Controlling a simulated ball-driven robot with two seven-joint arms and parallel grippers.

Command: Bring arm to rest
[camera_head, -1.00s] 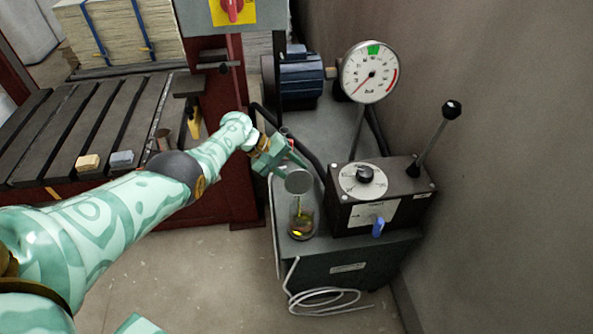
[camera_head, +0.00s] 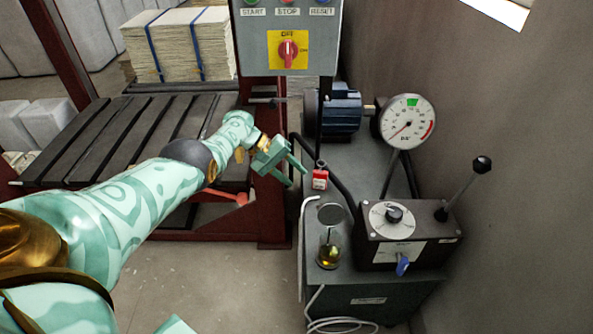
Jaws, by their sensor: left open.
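My left arm (camera_head: 130,205), pale green with swirls, reaches in from the left across the front of the slatted table. My left gripper (camera_head: 296,177) is open and empty. It hangs in the air in front of the red machine frame, just left of a small red item (camera_head: 320,179) in the picture. I cannot tell whether they touch. The gripper is up and to the left of the glass cup (camera_head: 329,250) with yellow contents and its raised round lid (camera_head: 330,213). My right gripper is not in view.
A dark power unit (camera_head: 367,297) stands at right, with a dial box (camera_head: 410,243), black-knobbed lever (camera_head: 461,190), gauge (camera_head: 407,121) and blue motor (camera_head: 340,111). A grey control panel (camera_head: 260,50) hangs above. The slatted table (camera_head: 120,140) is at left. Floor shows below the arm.

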